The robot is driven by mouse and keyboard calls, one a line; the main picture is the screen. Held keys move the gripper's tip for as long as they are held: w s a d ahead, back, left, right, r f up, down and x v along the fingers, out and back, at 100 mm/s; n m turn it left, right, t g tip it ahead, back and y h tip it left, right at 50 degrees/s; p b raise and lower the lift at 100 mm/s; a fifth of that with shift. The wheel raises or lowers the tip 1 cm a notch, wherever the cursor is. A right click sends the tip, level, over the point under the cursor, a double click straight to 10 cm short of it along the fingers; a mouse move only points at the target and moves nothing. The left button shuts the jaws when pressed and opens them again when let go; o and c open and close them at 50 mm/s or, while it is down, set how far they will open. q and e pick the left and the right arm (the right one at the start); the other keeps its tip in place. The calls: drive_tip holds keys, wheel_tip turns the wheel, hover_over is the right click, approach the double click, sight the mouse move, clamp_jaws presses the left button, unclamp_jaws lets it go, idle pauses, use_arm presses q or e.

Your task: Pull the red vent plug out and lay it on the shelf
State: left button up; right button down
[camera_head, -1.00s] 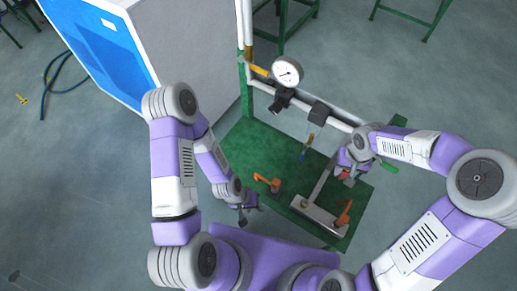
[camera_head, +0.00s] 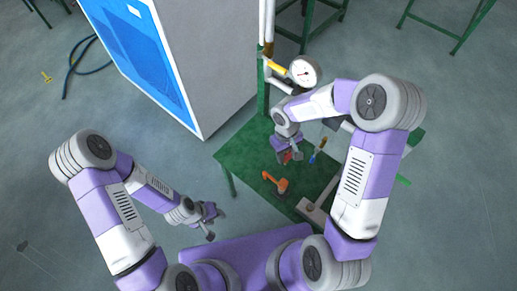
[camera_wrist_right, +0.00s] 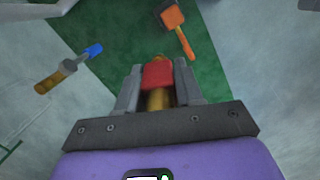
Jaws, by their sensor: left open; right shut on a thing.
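The red vent plug (camera_wrist_right: 157,76) is between the fingers of my right gripper (camera_wrist_right: 157,85) in the right wrist view, with a brass-coloured part below its red part. Whether the plug touches the shelf I cannot tell. My left gripper (camera_head: 213,223) is open and empty, left of the shelf and apart from it.
A blue-tipped brass valve (camera_head: 318,150) is to the right. The pressure gauge (camera_head: 303,71) and a blue-and-grey cabinet (camera_head: 200,70) stand behind. The shelf's left part is bare.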

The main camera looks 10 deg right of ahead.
wheel_tip(320, 180, down, 8)
drive_tip(key=w+d+f+n+t+h+b, duration=0.15)
drive_tip(key=n+h+b, duration=0.25)
drive_tip(key=n+h, duration=0.8)
drive_tip(key=w+a+n+t+y+b, duration=0.2)
drive_tip(key=w+a+n+t+y, duration=0.3)
drive_tip(key=n+t, duration=0.7)
drive_tip(key=shift+w+a+f+n+t, duration=0.3)
drive_tip(key=shift+w+a+n, duration=0.3)
drive_tip(key=shift+w+n, duration=0.7)
drive_tip(key=shift+s, duration=0.2)
wheel_tip(320, 180, down, 9)
drive_tip(key=b, duration=0.7)
drive_tip(key=shift+r, duration=0.1)
drive_tip(key=c, duration=0.6)
unclamp_jaws()
drive_tip(key=shift+c, duration=0.2)
